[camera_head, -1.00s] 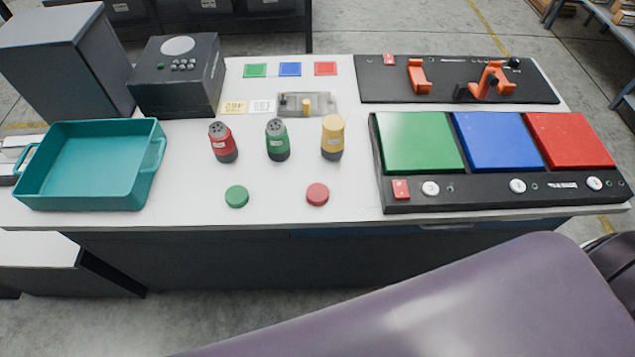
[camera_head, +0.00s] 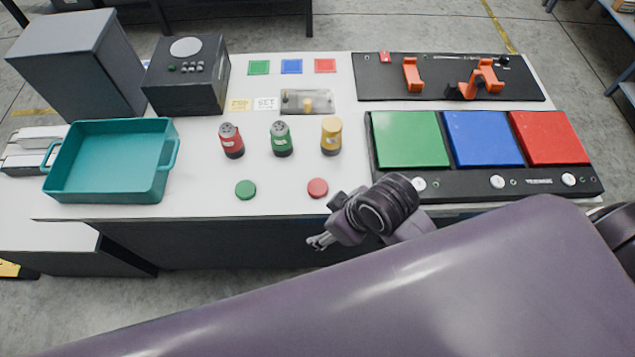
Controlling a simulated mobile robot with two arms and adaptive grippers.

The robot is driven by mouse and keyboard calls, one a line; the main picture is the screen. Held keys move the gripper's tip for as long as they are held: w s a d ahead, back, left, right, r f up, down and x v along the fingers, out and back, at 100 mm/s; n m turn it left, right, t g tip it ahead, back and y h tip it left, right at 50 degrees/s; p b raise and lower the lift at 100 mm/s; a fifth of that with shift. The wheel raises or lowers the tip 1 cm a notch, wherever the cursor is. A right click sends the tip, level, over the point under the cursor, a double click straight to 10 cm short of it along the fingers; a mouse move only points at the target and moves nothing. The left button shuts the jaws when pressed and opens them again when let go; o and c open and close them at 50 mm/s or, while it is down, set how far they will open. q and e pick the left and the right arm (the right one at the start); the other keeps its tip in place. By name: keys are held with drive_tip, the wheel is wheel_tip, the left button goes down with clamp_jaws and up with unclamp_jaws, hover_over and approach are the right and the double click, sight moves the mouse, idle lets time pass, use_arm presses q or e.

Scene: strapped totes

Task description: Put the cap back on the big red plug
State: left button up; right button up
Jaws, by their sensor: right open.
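The red plug (camera_head: 231,140) stands uncapped on the white table, its grey top with dark holes showing. A red cap (camera_head: 317,187) lies flat near the table's front edge, below the yellow plug. A green cap (camera_head: 245,189) lies to its left. A green plug (camera_head: 281,138), also uncapped, and a yellow plug (camera_head: 331,135) with a plain yellow top stand to the right of the red one. My right gripper (camera_head: 318,241) is open and empty, in front of the table edge and below the red cap in the picture. My left gripper is not in view.
A teal tray (camera_head: 152,190) stands at the left, with a dark box (camera_head: 187,95) behind it. A panel with green, blue and red pads (camera_head: 484,188) fills the right. A black board with orange holders (camera_head: 440,93) lies behind it. Table around the caps is clear.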

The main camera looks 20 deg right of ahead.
sight(317, 183)
drive_tip(key=w+a+r+n+g, duration=0.1)
drive_tip(key=w+n, duration=0.2)
drive_tip(key=n, duration=0.1)
drive_tip(key=w+a+r+n, duration=0.1)
drive_tip(key=w+a+n, duration=0.1)
drive_tip(key=n, duration=0.2)
drive_tip(key=w+a+r+n+g, duration=0.1)
drive_tip(key=w+a+n, duration=0.1)
drive_tip(key=n, duration=0.3)
drive_tip(key=shift+w+a+g, duration=0.15)
drive_tip(key=shift+w+g, duration=0.15)
drive_tip(key=shift+w, duration=0.55)
drive_tip(key=w+d+n, duration=0.1)
drive_tip(key=d, duration=0.1)
drive_tip(key=w+d+r+n+h, duration=0.1)
drive_tip(key=d, duration=0.1)
drive_tip(key=w+d+r+n+g+h, duration=0.1)
drive_tip(key=w+d, duration=0.1)
drive_tip(key=shift+d+r, duration=0.15)
drive_tip(key=shift+r, duration=0.1)
drive_tip(key=shift+w+d+r+n+h, duration=0.1)
drive_tip(key=shift+d+r+n+h, duration=0.1)
drive_tip(key=shift+d+n+h, duration=0.15)
drive_tip(key=shift+f+p, duration=0.4)
drive_tip(key=shift+f, duration=0.9)
